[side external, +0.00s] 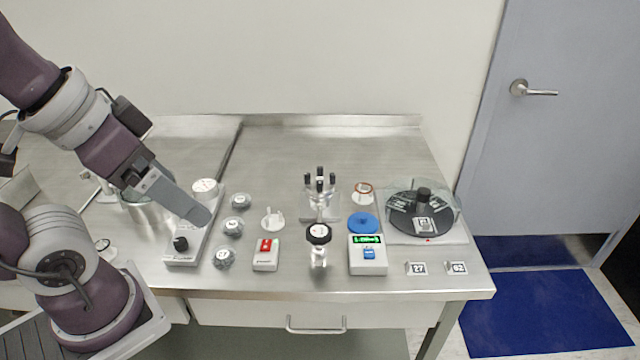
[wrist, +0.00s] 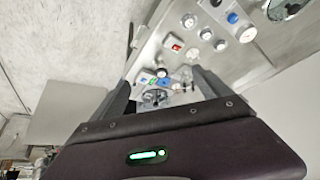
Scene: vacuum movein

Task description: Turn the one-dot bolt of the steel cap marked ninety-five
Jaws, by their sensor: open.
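Three small round steel caps stand in a row left of the middle of the bench in the side external view: a back cap (side external: 241,201), a middle cap (side external: 233,227) and a front cap (side external: 223,258). Each has a pale label on top. The numbers and bolt dots are too small to read, so I cannot tell which is ninety-five. My gripper (side external: 204,214) is over the long white base, left of the caps and apart from them. In the wrist view my gripper (wrist: 162,76) has its fingers spread with nothing held between them.
Near the caps are a red-switch box (side external: 265,254), a white pronged part (side external: 272,219) and the white base (side external: 190,252) with a black knob. Further right are a black-topped post (side external: 318,236), a green-display box (side external: 368,256), a blue disc (side external: 363,222) and a clear-walled turntable (side external: 402,224).

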